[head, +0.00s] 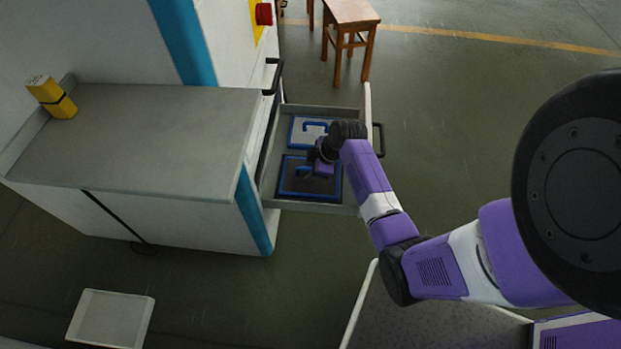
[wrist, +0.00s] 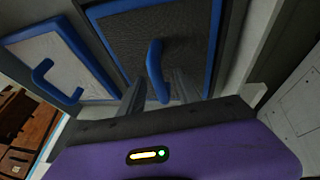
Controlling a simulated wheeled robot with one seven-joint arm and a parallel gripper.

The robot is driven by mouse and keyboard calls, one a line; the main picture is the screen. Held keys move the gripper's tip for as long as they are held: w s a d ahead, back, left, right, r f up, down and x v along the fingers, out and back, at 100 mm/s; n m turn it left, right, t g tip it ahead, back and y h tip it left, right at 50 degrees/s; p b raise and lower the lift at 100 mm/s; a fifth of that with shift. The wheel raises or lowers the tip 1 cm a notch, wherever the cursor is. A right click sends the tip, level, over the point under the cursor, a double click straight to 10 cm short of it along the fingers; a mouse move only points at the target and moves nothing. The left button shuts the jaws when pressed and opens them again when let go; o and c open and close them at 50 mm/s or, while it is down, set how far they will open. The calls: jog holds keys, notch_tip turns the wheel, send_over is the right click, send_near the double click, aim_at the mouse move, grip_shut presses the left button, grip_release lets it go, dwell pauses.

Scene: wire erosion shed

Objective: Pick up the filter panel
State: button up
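Two blue-framed panels lie in an open drawer (head: 318,207) in the head view. The dark-faced panel (head: 298,186) is the nearer one; it also fills the upper middle of the wrist view (wrist: 190,40). The pale-faced panel (head: 301,136) lies beyond it and shows at left in the wrist view (wrist: 50,55). Each has a blue handle. My gripper (wrist: 158,85) is over the dark panel, its fingers apart on either side of that panel's handle (wrist: 155,65). I cannot tell whether a finger touches the handle. In the head view, my wrist partly hides both panels.
The drawer extends from a grey-topped cabinet (head: 140,140) at left, with a yellow object (head: 52,97) on top. A black handle (head: 379,140) sticks out from the drawer front. A wooden stool (head: 351,20) stands beyond. A white tray (head: 112,318) is at lower left.

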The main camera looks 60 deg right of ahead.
jog(key=shift+c, duration=0.4)
grip_shut()
jog(key=shift+r, duration=0.1)
dwell(0.8)
